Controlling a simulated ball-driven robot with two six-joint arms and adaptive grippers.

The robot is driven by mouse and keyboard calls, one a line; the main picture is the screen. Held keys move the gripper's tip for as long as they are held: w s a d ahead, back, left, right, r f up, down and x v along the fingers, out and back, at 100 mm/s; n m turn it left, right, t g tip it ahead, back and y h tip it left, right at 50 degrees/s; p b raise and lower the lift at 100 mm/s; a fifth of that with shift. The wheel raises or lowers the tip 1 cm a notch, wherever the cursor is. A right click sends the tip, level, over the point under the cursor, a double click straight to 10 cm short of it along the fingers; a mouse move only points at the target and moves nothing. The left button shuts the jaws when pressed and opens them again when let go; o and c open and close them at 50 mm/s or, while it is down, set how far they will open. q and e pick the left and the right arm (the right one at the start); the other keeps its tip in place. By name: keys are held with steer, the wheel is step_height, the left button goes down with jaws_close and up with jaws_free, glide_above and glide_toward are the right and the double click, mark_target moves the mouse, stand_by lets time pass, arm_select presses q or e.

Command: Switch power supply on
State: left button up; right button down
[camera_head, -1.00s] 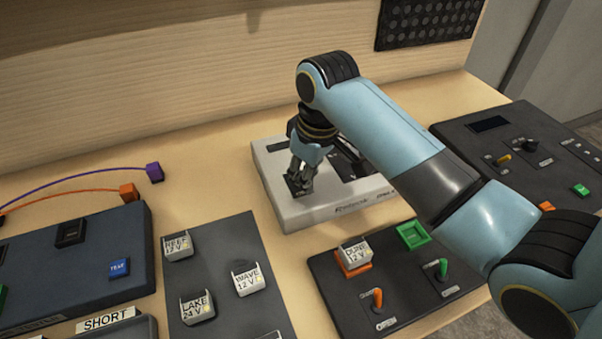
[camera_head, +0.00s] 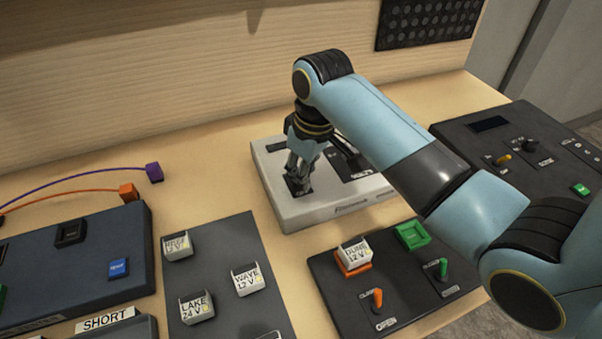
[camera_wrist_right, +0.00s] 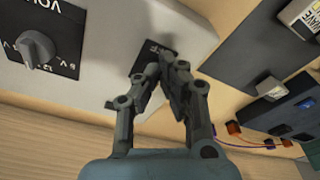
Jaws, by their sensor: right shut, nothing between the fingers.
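The power supply (camera_head: 338,211) is a light grey box at the middle of the bench, with dark panels on its top. My right gripper (camera_head: 299,188) is shut and empty over the front left part of its top. In the right wrist view the power supply (camera_wrist_right: 105,25) shows a voltage knob (camera_wrist_right: 36,48) on a black panel. The shut fingertips (camera_wrist_right: 168,62) are at a small black switch plate (camera_wrist_right: 155,58) with partly covered lettering. The fingers hide the switch itself, so its position and any contact cannot be told. My left gripper is not in view.
A dark panel with the DUNE 12 V block (camera_head: 354,251) and coloured levers lies in front. A grey mat (camera_head: 222,278) holds several labelled blocks to the left. A dark console (camera_head: 510,150) stands at the right. Bare bench (camera_head: 205,185) lies left of the supply.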

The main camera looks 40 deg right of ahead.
steer(key=shift+w, duration=0.4)
steer(key=shift+s+r+p, duration=0.15)
steer(key=shift+r+p, duration=0.55)
steer(key=shift+r, duration=0.65)
steer(key=r, duration=0.4)
steer(key=shift+s+r, duration=0.15)
steer(key=shift+s, duration=0.1)
